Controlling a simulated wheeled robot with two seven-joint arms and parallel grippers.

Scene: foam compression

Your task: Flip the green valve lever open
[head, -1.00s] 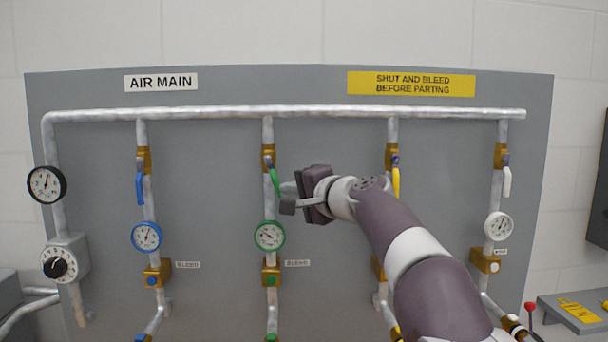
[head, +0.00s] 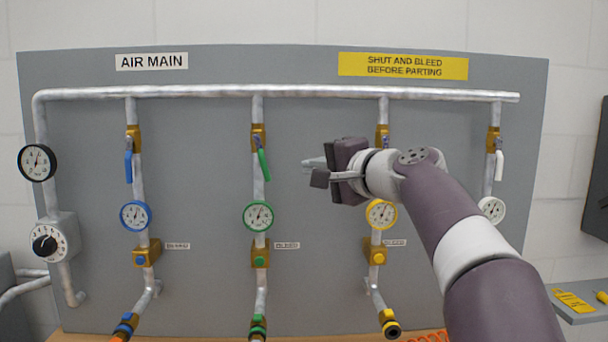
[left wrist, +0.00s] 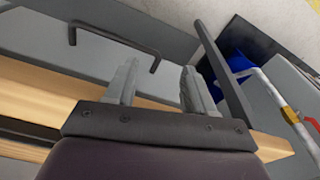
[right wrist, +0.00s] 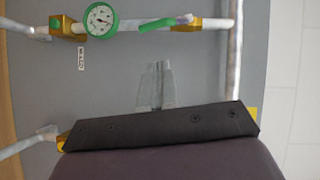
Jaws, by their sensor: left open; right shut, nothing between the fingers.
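The green valve lever (head: 263,165) is on the second pipe drop in the head view. It hangs down nearly along its pipe, its lower end tilted slightly right. In the right wrist view the lever (right wrist: 158,25) lies almost along the pipe, beside the brass valve body. My right gripper (head: 308,164) is right of the lever with a clear gap. Its fingers (right wrist: 156,66) are shut together and empty in the right wrist view. My left gripper (left wrist: 158,80) is open and empty in the left wrist view, and is outside the head view.
The green gauge (head: 258,216) is below the lever. A blue lever (head: 128,166) and a white lever (head: 499,165) hang on other drops. My right arm hides the yellow lever. A wooden bench edge (left wrist: 40,92) and dark bar handle (left wrist: 115,38) are near my left gripper.

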